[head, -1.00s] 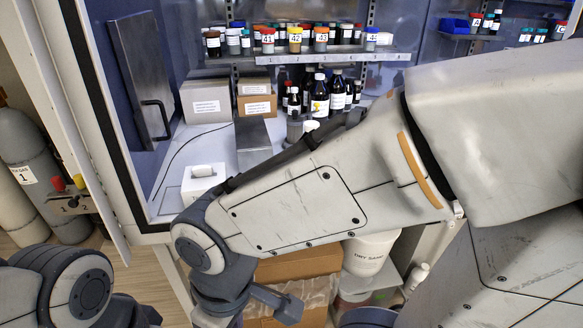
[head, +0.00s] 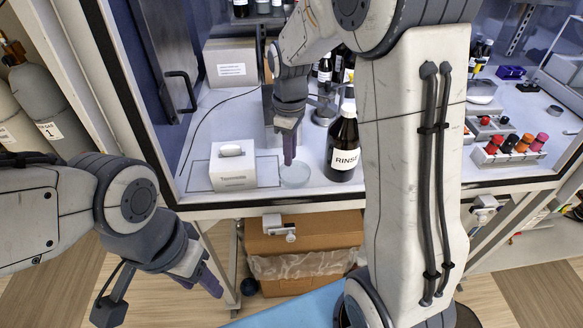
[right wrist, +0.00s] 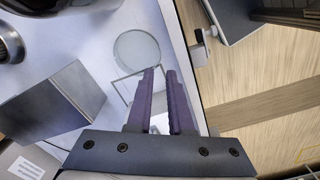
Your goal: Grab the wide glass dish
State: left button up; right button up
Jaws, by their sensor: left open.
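The wide glass dish (head: 295,174) is clear, round and shallow. It lies on the white work surface between the tissue box and the RINSE bottle; it also shows in the right wrist view (right wrist: 136,50), beyond the fingertips. My right gripper (head: 289,160) points down at the dish's far side in the head view. In the right wrist view its purple fingers (right wrist: 160,72) are a narrow gap apart with nothing between them. Whether they touch the dish cannot be told. My left gripper (head: 208,284) is open and empty, low in front of the cabinet.
A white tissue box (head: 232,168) stands left of the dish, and a dark RINSE bottle (head: 343,150) stands close on its right. A grey block (right wrist: 52,100) is near my right gripper. The cabinet's front edge (head: 300,202) runs just before the dish. A cardboard box (head: 300,240) sits below.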

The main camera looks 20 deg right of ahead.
send_over(289, 183)
notch_tip(289, 183, down, 4)
jog(key=shift+s+d+f, duration=0.1)
jog(key=shift+d+f, duration=0.05)
jog(key=shift+f, duration=0.05)
notch_tip(289, 183, down, 4)
jog(key=shift+f+p, duration=0.1)
jog(key=shift+p, duration=0.8)
jog(key=shift+f, duration=0.5)
grip_shut()
